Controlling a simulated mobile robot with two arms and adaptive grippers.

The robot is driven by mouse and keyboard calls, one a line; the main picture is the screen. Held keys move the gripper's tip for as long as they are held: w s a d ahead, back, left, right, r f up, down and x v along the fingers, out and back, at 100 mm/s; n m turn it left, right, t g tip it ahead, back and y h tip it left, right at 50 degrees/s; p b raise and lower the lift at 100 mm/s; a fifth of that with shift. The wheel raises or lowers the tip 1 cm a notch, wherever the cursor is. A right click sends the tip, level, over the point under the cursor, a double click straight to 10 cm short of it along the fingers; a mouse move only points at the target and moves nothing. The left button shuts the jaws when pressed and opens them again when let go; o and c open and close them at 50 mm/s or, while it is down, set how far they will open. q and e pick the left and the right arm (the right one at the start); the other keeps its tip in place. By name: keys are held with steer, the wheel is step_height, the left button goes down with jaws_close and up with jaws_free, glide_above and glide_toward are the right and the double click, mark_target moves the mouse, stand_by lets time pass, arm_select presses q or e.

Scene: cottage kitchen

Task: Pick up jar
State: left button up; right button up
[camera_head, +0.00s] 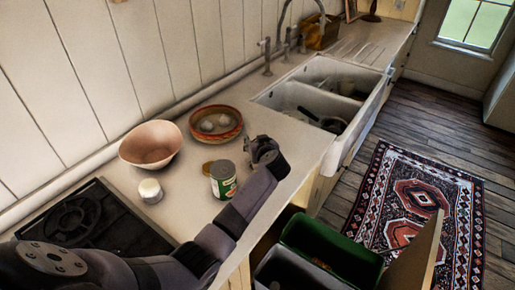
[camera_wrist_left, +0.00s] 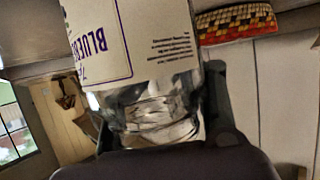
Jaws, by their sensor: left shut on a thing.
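My left gripper (camera_head: 265,152) is over the counter near its front edge, right of the green-labelled can. In the left wrist view it is shut on a jar (camera_wrist_left: 155,45) that fills the middle of the picture. The jar has a white label with blue lettering starting "BLUEB" and clear, shiny glass beside the label. Dark fingers lie on both sides of the jar. In the head view the gripper hides most or all of the jar, and I cannot tell whether it touches the counter. My right gripper is not in view.
A green-labelled can (camera_head: 223,182), a brown disc (camera_head: 207,166), a white-topped container (camera_head: 150,190), a pink bowl (camera_head: 152,146) and an orange dish (camera_head: 232,133) holding pale round items stand left of the gripper. A hob (camera_head: 95,222) is at left, a double sink (camera_head: 290,97) beyond.

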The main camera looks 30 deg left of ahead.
arm_select(q)
steer(key=shift+r, duration=0.35)
jaws_close()
step_height(320, 180, up, 19)
steer(key=b, duration=0.3)
steer(key=shift+r, duration=0.15)
